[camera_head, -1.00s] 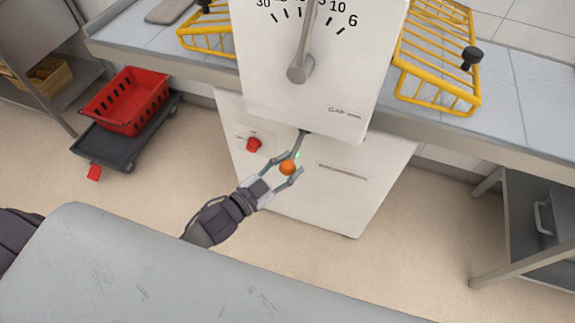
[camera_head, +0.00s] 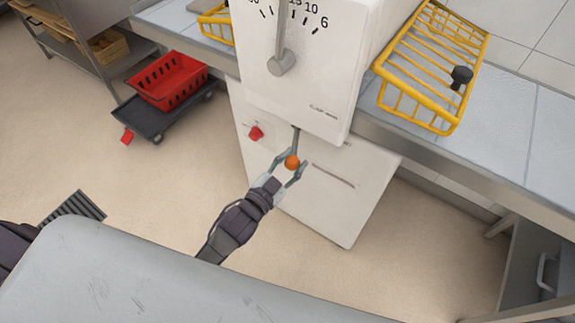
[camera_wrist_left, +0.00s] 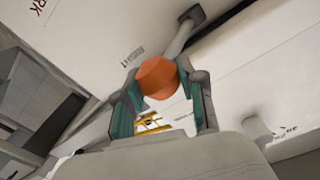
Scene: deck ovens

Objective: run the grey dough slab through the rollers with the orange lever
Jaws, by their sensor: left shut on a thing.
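The orange lever is a grey rod (camera_head: 296,141) with an orange knob (camera_head: 292,162), hanging below the dial housing of the white machine (camera_head: 310,85). My left gripper (camera_head: 291,164) is shut on the knob, one finger on either side. The left wrist view shows the orange knob (camera_wrist_left: 157,77) between the two fingers, with its rod running up to the right. The rod hangs nearly straight down in the head view. Only a small grey edge, possibly the dough slab (camera_head: 197,5), shows at the top. The rollers are not visible. My right gripper is not in view.
Yellow wire guards (camera_head: 425,65) stand over the pale belt tables at either side. A red knob (camera_head: 256,133) sits left of the lever. A red crate (camera_head: 168,80) rests on a dark dolly (camera_head: 150,122). The floor before the machine is clear.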

